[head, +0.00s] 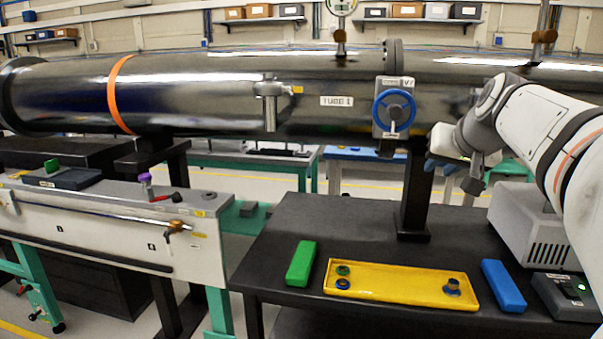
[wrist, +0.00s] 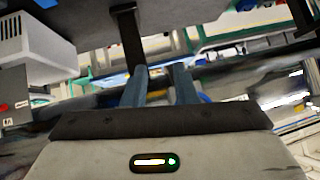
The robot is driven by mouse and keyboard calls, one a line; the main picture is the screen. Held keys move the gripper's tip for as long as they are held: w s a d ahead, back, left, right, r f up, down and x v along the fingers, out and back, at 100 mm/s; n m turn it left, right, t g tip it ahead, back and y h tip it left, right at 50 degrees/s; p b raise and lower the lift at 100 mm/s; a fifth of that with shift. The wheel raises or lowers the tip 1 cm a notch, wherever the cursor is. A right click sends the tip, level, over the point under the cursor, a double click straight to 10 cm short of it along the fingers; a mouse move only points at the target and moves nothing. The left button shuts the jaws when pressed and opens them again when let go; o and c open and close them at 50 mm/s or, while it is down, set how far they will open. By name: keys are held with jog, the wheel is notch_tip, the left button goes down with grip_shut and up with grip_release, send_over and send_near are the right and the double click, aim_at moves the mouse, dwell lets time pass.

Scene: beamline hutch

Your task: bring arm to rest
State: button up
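My arm reaches in from the right edge of the head view. My gripper (head: 442,166) is raised above the black table, in front of the dark tube and just right of the blue handwheel (head: 394,112). In the wrist view my gripper (wrist: 160,72) shows two blue fingers standing apart with an empty gap between them. I cannot tell from the head view how far the fingertips are from the tube.
The black table (head: 330,225) holds a yellow tray (head: 400,287) with several small round parts, a green block (head: 301,263), a blue block (head: 503,286) and a grey vented box (head: 530,228). A dark post (head: 416,195) stands below the tube (head: 220,90).

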jog(key=s+a+f+n+g+p, duration=0.1)
jog(key=s+a+f+g+p, duration=0.1)
jog(key=s, duration=0.5)
jog(key=s+a+f+g+p, duration=0.2)
jog(key=s+a+f+p, duration=0.3)
jog(key=s+p, duration=0.2)
jog(key=s+a+f+n+g+p, duration=0.1)
jog(key=s+a+f+g+p, duration=0.2)
jog(key=s, duration=0.6)
jog(key=shift+a+f+n+p, duration=0.3)
jog(key=shift+a+f+p, duration=0.5)
jog(key=shift+p, duration=0.4)
jog(key=shift+o, duration=0.3)
jog(key=shift+s+r, duration=0.15)
jog(key=shift+s, duration=0.05)
